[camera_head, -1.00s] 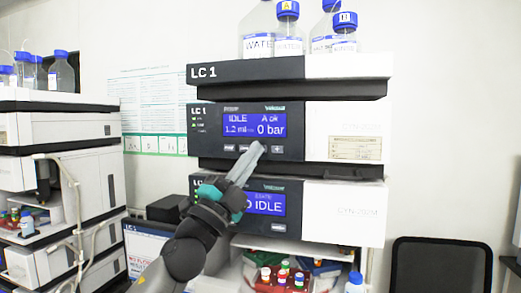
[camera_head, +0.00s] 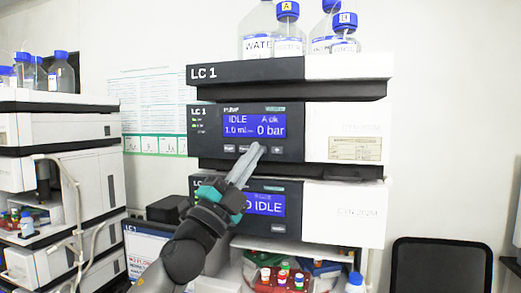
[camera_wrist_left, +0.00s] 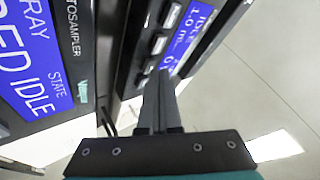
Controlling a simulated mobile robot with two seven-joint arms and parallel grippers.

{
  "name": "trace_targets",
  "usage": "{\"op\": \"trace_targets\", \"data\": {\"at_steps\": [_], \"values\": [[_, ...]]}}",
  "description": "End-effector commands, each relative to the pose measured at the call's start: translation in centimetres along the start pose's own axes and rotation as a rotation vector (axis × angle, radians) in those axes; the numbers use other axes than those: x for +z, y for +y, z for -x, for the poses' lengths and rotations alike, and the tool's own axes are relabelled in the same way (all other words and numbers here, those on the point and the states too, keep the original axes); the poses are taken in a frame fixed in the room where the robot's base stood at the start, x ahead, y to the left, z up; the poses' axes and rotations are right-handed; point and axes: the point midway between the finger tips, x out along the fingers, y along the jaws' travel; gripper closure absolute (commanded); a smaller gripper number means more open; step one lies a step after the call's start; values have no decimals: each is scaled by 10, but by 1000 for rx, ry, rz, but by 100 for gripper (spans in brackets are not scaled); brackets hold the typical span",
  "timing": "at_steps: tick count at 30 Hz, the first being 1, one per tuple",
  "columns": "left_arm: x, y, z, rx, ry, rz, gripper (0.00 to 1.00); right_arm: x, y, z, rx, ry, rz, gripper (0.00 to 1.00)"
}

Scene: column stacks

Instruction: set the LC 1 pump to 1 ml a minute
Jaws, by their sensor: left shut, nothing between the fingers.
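The LC 1 pump (camera_head: 212,118) is the dark-fronted module in the middle of the stack. Its blue display (camera_head: 254,125) reads IDLE, 1.0 ml, A ok and 0 bar. A row of small buttons (camera_head: 229,149) runs under the display, with a plus button (camera_head: 277,149) at its right end. My left gripper (camera_head: 258,146) is shut and empty, its tips at the button row, covering a spot left of the plus button. In the left wrist view, the shut fingers (camera_wrist_left: 161,78) lie beside the button row (camera_wrist_left: 159,45); I cannot tell whether they touch. My right gripper is out of view.
The autosampler (camera_head: 265,203) below the pump reads IDLE, partly hidden by my gripper. Blue-capped bottles (camera_head: 289,30) stand on top of the stack. Another instrument stack (camera_head: 60,130) stands at left, and a dark chair (camera_head: 440,265) at lower right.

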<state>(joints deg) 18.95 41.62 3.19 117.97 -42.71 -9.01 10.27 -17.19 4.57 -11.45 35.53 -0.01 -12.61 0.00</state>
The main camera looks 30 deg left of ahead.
Motion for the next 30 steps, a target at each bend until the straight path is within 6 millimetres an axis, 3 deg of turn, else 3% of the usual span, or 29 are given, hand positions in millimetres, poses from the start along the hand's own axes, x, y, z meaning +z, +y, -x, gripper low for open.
{"op": "trace_targets", "data": {"at_steps": [16, 30], "values": [[-7, -6, 8, 0, 2, 0, 100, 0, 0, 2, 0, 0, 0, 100], [-29, -28, 39, 1, 3, 1, 100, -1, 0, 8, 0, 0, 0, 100]]}}
